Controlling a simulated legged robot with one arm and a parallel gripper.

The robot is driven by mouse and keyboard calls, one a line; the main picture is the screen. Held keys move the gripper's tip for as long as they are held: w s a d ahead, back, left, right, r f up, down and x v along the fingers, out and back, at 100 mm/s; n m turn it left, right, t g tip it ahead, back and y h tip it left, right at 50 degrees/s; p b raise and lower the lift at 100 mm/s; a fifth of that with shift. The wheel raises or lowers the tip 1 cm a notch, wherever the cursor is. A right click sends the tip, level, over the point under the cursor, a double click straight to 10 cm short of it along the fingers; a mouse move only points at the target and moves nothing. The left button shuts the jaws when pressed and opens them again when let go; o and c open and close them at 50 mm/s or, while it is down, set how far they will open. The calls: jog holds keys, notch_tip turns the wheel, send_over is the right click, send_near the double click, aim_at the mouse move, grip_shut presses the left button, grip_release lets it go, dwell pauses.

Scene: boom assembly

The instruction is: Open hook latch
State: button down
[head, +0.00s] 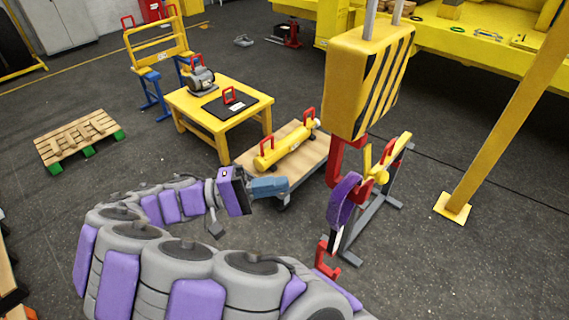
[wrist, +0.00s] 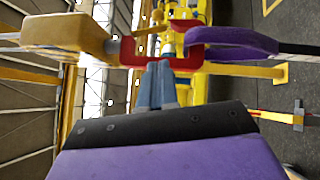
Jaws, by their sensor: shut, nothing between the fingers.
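The red hook (head: 335,162) hangs under a yellow hook block (head: 368,75) with black stripes. In the wrist view the red hook (wrist: 188,61) lies just beyond my fingertips. A purple sling (head: 343,200) sits in the hook; it also shows in the wrist view (wrist: 225,40). A thin yellow piece (wrist: 148,33) at the hook's mouth looks like the latch; its exact position is unclear. My gripper (head: 287,186) is shut and empty, left of the hook with a gap in the head view. In the wrist view its fingers (wrist: 160,66) point at the hook.
Behind my gripper stands a wooden cart (head: 310,160) with a yellow cylinder (head: 285,148). A yellow table (head: 215,135) is at the back left. A grey stand (head: 352,235) with red hooks is below the sling. A yellow post (head: 515,115) stands at the right.

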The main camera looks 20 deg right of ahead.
jog(key=a+p, duration=0.1)
jog(key=p, duration=0.4)
jog(key=shift+a+r+p, duration=0.1)
jog(key=shift+a+p, duration=0.2)
jog(key=shift+p, duration=0.05)
jog(key=shift+a+f+p, duration=0.1)
jog(key=shift+f+p, duration=0.1)
jog(key=shift+p, duration=0.45)
jog(key=w+b+x, duration=0.1)
jog(key=b+x, duration=0.2)
jog(key=x, duration=0.3)
jog(key=shift+d+r, duration=0.2)
jog(key=shift+d, duration=0.2)
